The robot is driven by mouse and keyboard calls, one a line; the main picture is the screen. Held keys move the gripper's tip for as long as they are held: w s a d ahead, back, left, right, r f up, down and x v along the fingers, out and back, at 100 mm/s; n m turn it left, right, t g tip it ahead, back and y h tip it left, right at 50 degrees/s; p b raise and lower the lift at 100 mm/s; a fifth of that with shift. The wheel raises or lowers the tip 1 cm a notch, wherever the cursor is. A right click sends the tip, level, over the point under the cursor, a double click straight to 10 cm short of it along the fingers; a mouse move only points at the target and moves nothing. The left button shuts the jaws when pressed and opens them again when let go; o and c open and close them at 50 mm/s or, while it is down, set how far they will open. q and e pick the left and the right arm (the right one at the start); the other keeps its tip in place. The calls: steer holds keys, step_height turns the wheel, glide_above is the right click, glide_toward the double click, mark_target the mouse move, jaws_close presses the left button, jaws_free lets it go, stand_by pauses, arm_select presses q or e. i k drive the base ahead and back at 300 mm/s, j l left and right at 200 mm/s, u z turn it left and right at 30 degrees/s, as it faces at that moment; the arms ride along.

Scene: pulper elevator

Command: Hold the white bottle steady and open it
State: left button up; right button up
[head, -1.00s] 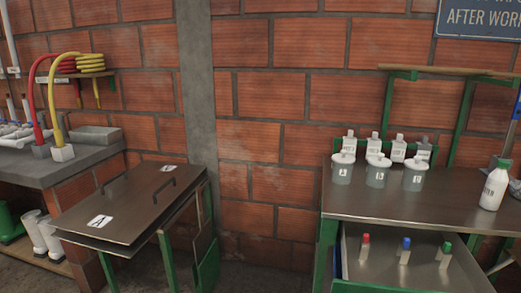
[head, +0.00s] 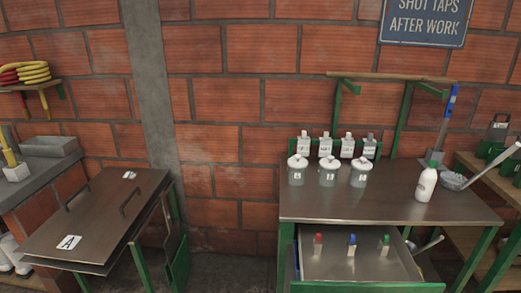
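The white bottle (head: 427,183) stands upright on the right part of the metal table (head: 320,205) in the head view. It has a green cap (head: 432,164) on top and dark lettering on its side. Neither of my grippers shows in the head view, and nothing is touching the bottle.
Several lidded grey jars (head: 328,176) and labelled bottles (head: 347,145) stand at the table's back left. A ladle (head: 453,181) lies right of the white bottle. An open drawer (head: 345,262) below holds small capped items. A low table with handled lids (head: 95,215) stands left.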

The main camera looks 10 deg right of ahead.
mark_target(425, 187)
steer(key=z, duration=1.2)
